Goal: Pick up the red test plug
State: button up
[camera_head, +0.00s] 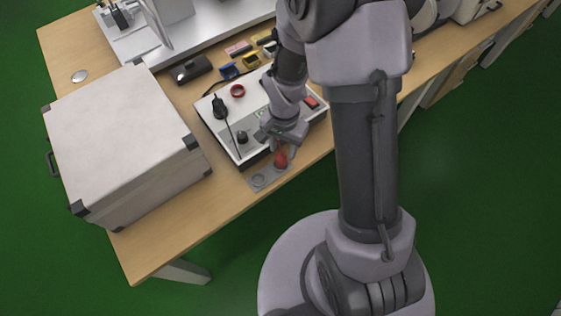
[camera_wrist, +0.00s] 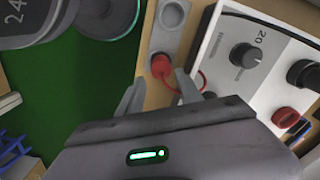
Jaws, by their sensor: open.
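The red test plug (camera_head: 281,159) stands in a small grey holder (camera_head: 259,181) near the table's front edge. In the wrist view the plug (camera_wrist: 161,66) sits at the near end of the holder (camera_wrist: 166,30), whose other round socket is empty. A thin red cable (camera_wrist: 203,80) curves from the plug towards the test box. My gripper (camera_head: 279,145) is right above the plug in the head view. In the wrist view its two fingers (camera_wrist: 158,90) are apart, with the plug just beyond and between their tips. I cannot tell whether either finger touches it.
A white test box (camera_head: 226,123) with knobs and red buttons stands right behind the holder. A large white case (camera_head: 120,140) stands to the left. Small coloured blocks (camera_head: 250,59) and a black device (camera_head: 191,69) lie at the back.

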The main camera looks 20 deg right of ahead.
aim_at(281, 154)
jog(key=f+b, duration=0.1)
jog(key=f, duration=0.2)
jog(key=f+b, duration=0.1)
jog(key=f, duration=0.1)
jog(key=shift+a+b, duration=0.3)
jog(key=shift+r, duration=0.1)
jog(key=shift+c, duration=0.8)
grip_shut()
jog(key=shift+r, duration=0.1)
